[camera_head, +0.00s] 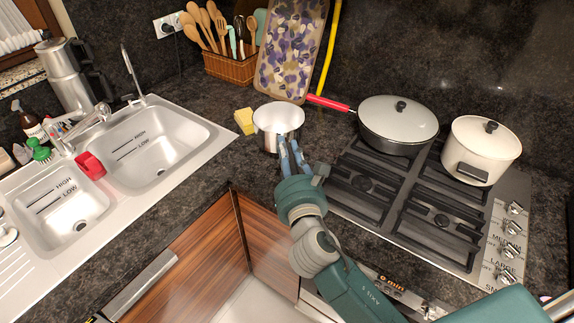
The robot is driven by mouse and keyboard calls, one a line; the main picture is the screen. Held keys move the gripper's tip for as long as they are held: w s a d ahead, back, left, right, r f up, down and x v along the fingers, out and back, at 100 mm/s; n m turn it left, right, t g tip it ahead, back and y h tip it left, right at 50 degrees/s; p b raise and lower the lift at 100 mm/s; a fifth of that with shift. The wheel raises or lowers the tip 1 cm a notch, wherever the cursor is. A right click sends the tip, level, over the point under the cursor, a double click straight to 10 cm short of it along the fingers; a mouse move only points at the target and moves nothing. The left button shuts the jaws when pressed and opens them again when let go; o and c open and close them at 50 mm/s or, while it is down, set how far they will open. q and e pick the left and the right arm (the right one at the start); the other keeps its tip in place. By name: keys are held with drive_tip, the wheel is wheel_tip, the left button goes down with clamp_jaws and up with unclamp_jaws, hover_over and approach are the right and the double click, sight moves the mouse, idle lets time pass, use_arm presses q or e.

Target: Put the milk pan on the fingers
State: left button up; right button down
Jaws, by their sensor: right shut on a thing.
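The milk pan (278,116) is a small silver pot, upright at counter height beside the hob's left edge. Its handle is hidden by my right gripper (290,153). The right arm reaches up from the bottom right, and the gripper's bluish fingers are shut on the milk pan at its near side. I cannot tell whether the pan's base touches the counter. The hob's black grates (362,184) carry long metal fingers; the front left and front right (441,222) grates are bare. My left gripper is not in view.
A dark lidded pan (398,127) with a red handle (328,103) sits on the back left burner, its handle pointing toward the milk pan. A cream pot (483,150) stands at the back right. A yellow sponge (244,121) lies left of the milk pan.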

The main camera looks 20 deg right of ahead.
wheel_tip(320, 180, up, 7)
drive_tip(key=shift+f+p, duration=0.2)
drive_tip(key=shift+p, duration=0.1)
use_arm(q)
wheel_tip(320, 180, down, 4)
drive_tip(key=b, duration=0.5)
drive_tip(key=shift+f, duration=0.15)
use_arm(e)
drive_tip(key=s+d+f+y, duration=0.1)
drive_tip(key=s+f, duration=0.3)
drive_tip(key=s, duration=0.3)
drive_tip(key=s+f+n+y, duration=0.1)
drive_tip(key=s+f, duration=0.3)
drive_tip(key=s, duration=0.3)
drive_tip(key=shift+d+f, duration=0.25)
drive_tip(key=shift+d, duration=0.1)
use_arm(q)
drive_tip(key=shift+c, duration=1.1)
